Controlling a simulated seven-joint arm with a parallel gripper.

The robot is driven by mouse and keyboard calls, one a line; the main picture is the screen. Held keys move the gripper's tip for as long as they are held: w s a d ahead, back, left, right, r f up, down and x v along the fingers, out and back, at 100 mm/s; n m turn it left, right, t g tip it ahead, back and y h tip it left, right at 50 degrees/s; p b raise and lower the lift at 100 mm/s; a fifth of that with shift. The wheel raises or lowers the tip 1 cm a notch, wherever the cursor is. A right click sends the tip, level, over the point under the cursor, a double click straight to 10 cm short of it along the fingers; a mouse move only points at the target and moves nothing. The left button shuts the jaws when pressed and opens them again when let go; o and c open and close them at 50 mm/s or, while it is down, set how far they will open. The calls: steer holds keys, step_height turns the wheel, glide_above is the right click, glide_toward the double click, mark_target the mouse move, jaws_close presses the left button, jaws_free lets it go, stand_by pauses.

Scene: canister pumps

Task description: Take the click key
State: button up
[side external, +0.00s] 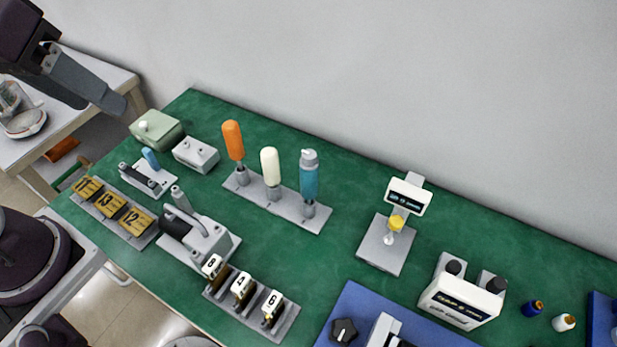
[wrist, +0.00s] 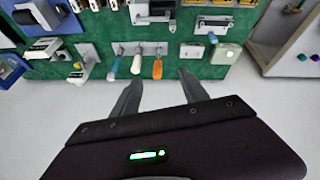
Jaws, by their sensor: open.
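Three upright handled tools stand in a grey rack (side external: 262,200) on the green bench: orange (side external: 233,140), white (side external: 270,166) and teal with a grey cap (side external: 309,176). They carry no readable label, so I cannot tell for certain which is the click key. In the wrist view the orange (wrist: 158,69), white (wrist: 136,65) and teal (wrist: 115,67) handles show beyond the fingertips. My gripper (side external: 104,103) is open and empty at the upper left, high and apart from the rack. Both fingers show in the wrist view (wrist: 159,76).
A green box (side external: 157,130) and a grey box (side external: 195,154) stand left of the rack. A grey press (side external: 205,241), numbered blocks (side external: 242,290) and tags 11, 13, 12 (side external: 110,205) lie in front. A display stand (side external: 387,243) is at right. A wall runs behind.

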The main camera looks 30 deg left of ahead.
steer(key=w+d+f+n+g, duration=0.1)
steer(key=w+d+n+g, duration=0.1)
steer(key=w+d+n, duration=0.55)
steer(key=n+g, duration=0.3)
steer(key=n, duration=0.5)
glide_above(309, 173)
steer(key=w, duration=0.2)
steer(key=f, duration=0.9)
steer(key=a+f, duration=0.1)
steer(key=f, duration=0.4)
steer(key=shift+s+f, duration=0.2)
steer(key=shift+f, duration=0.15)
step_height(309, 173, down, 7)
steer(key=shift+d+r, duration=0.1)
steer(key=shift+r, duration=0.05)
steer(key=shift+f, duration=0.35)
jaws_close()
